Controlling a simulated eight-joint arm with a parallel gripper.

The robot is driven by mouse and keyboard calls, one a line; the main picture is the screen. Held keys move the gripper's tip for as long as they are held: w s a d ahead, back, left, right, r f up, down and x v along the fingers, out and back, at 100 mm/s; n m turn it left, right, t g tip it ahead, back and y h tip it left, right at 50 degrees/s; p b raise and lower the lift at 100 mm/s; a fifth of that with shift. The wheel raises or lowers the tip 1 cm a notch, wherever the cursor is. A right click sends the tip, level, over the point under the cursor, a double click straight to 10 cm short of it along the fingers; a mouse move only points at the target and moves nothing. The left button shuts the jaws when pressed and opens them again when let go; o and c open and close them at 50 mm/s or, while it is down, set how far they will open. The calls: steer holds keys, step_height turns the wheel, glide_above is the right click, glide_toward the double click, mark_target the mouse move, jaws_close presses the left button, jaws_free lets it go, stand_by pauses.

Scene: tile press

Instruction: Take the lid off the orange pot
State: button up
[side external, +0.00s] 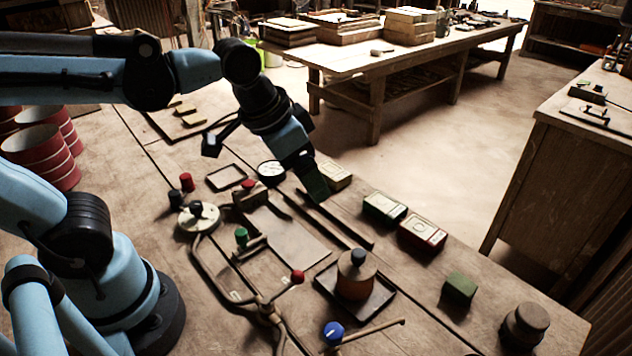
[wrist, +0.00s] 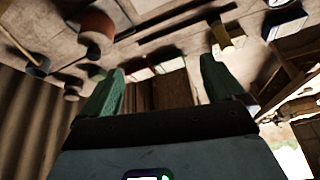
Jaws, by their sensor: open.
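The orange pot (side external: 354,288) stands upright on a dark square tray (side external: 380,301) near the front of the bench. Its dark lid (side external: 357,264) with a round knob sits on top. In the wrist view an orange-brown shape at the upper left looks like the pot (wrist: 96,22); its lid is hard to make out there. My gripper (side external: 314,186) is up and to the left of the pot in the side view, clear of it. In the wrist view its green fingers (wrist: 163,85) are spread apart with nothing held between them.
Green and red tins (side external: 423,233), a tan box (side external: 335,176), a green block (side external: 460,289) and a brown round pot (side external: 525,326) stand along the bench's far edge. A metal frame with coloured knobs (side external: 240,238) lies left of the tray. A blue knob (side external: 333,332) and rod are in front.

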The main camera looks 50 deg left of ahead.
mark_target(359, 252)
steer(key=d+r+m+g, duration=0.2)
steer(key=d+m+g, duration=0.35)
steer(key=d, duration=0.65)
steer(key=shift+t+y, duration=0.35)
steer(key=shift+y, duration=0.05)
steer(key=f, duration=0.4)
steer(key=w+f, duration=0.1)
steer(key=f, duration=0.1)
steer(key=shift+d+f, duration=0.15)
steer(key=shift+f, duration=0.2)
steer(key=shift+w+f, duration=0.1)
steer(key=shift+f, duration=2.5)
steer(key=c, duration=1.1)
steer(key=shift+r, duration=0.2)
